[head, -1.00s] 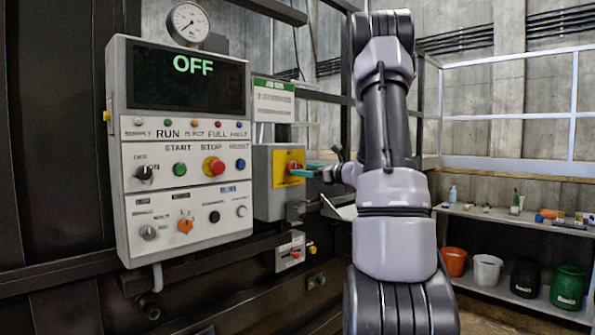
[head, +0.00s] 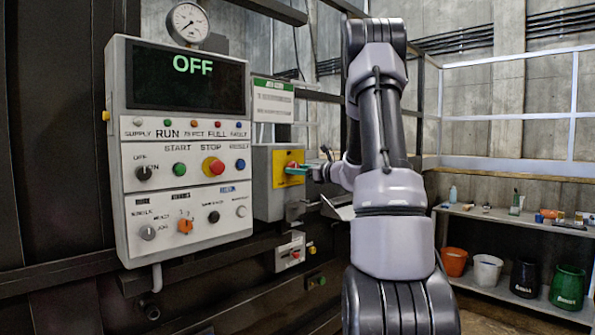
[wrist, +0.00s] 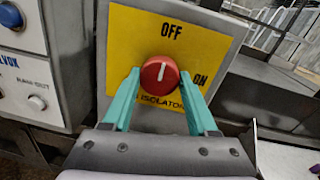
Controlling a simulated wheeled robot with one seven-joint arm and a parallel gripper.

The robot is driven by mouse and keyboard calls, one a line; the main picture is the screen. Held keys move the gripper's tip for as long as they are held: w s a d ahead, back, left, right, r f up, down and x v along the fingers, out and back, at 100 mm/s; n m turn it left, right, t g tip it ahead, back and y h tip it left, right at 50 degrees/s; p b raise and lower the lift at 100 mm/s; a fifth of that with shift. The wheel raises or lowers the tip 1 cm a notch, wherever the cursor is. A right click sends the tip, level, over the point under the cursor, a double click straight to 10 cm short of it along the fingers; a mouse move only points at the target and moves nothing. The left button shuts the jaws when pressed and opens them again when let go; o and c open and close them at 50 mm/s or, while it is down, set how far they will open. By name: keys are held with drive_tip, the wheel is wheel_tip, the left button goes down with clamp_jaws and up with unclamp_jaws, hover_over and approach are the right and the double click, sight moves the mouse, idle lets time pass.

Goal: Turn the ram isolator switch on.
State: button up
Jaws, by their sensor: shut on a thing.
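The ram isolator switch is a red round knob (wrist: 160,75) on a yellow plate (wrist: 120,50) marked OFF at the top and ON at the right. Its white pointer line stands nearly upright, toward OFF. In the head view the yellow plate (head: 280,160) is on a grey box (head: 262,190) right of the control panel. My gripper (wrist: 160,78) has its teal fingers on either side of the knob, shut on it. The gripper also shows in the head view (head: 296,170), where its fingers partly hide the knob.
The control panel (head: 185,150) stands left of the box, its screen (head: 190,78) reading OFF. A small switch box (head: 290,252) sits below. A shelf (head: 500,214) with bottles and several buckets is at the right, apart from my arm.

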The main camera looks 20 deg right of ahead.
drive_tip(key=shift+a+f+m+t+h, duration=0.1)
drive_tip(key=shift+m+t+h, duration=0.1)
drive_tip(key=shift+m, duration=4.45)
drive_tip(key=shift+m+t+h, duration=0.1)
drive_tip(key=shift+m+t, duration=0.1)
drive_tip(key=shift+m, duration=4.45)
drive_tip(key=o, duration=1.4)
drive_tip(key=shift+s, duration=0.1)
